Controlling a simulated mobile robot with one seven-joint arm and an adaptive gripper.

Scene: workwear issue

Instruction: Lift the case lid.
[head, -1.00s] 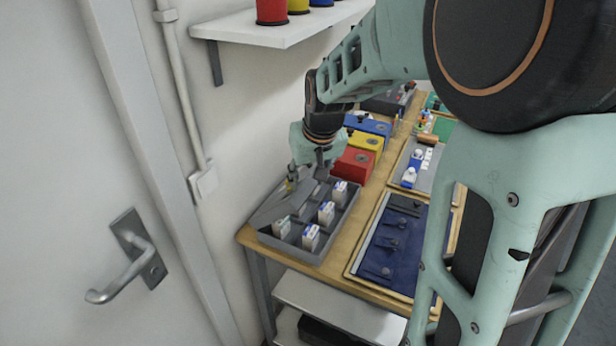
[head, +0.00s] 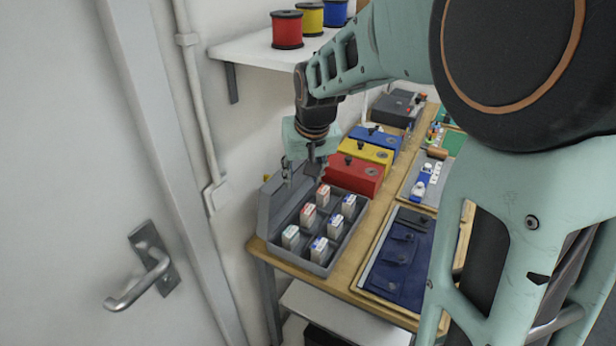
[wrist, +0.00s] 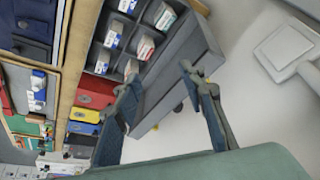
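The grey case (head: 327,262) stands at the near left end of the bench, with several small white boxes in its compartments. Its grey lid (head: 272,208) is raised, standing steeply on the wall side; it also shows in the wrist view (wrist: 172,80). My gripper (head: 302,176) is at the lid's far end, above the case. In the wrist view my gripper (wrist: 160,78) has its two fingers well apart, with the lid showing beyond and between them. I cannot tell whether a finger touches the lid. Nothing is seen clamped between them.
Red (head: 354,176), yellow (head: 366,153) and blue (head: 376,138) boxes stand just behind the case. A tray with a dark blue garment (head: 400,250) lies to its right. A shelf (head: 262,50) with spools hangs above. The wall and a door handle (head: 140,280) are left.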

